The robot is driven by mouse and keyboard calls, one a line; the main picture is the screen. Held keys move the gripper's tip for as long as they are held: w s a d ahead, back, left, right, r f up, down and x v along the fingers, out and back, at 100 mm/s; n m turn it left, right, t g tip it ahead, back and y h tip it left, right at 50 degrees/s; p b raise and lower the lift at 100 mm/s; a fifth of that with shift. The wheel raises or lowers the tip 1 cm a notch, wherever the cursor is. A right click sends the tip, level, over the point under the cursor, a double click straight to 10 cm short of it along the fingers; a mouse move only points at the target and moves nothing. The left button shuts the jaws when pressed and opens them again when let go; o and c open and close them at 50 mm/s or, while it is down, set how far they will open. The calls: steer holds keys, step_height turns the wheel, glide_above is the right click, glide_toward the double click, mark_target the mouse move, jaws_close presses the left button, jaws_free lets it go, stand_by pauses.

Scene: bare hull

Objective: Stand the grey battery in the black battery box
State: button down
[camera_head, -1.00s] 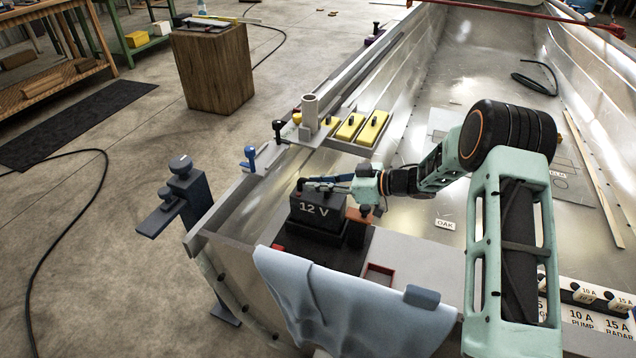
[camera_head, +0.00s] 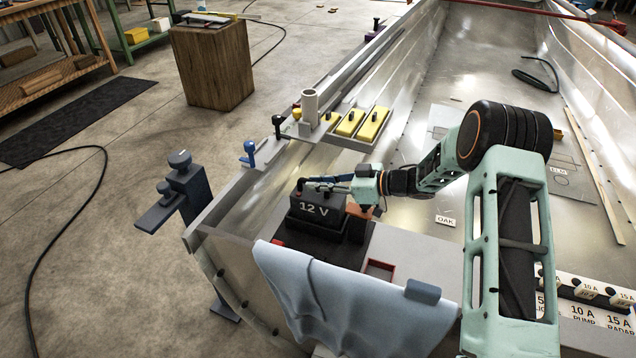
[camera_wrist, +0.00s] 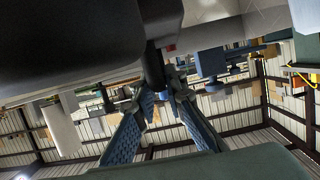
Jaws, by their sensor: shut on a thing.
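The grey battery (camera_head: 316,206), marked 12 V, stands upright at the near left corner of the hull in the head view. Black walls of the battery box (camera_head: 322,229) show directly below it. I cannot tell how deep the battery sits in the box. My gripper (camera_head: 306,184) reaches in from the right and is shut at the battery's top. In the wrist view my gripper (camera_wrist: 162,92) has its two fingers closed on a dark, narrow upright part. A large dark body, probably the battery (camera_wrist: 80,35), fills the upper left there.
A pale blue cloth (camera_head: 325,300) hangs over the near edge. A small red-rimmed recess (camera_head: 379,269) lies right of the box. Several yellow blocks (camera_head: 373,124) and a grey tube (camera_head: 310,105) stand beyond. A switch panel (camera_head: 590,300) is at the lower right.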

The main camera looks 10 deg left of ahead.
steer(key=shift+w+a+f+b, duration=0.1)
steer(key=shift+f+b, duration=0.45)
steer(key=shift+f, duration=0.1)
stand_by(0.5)
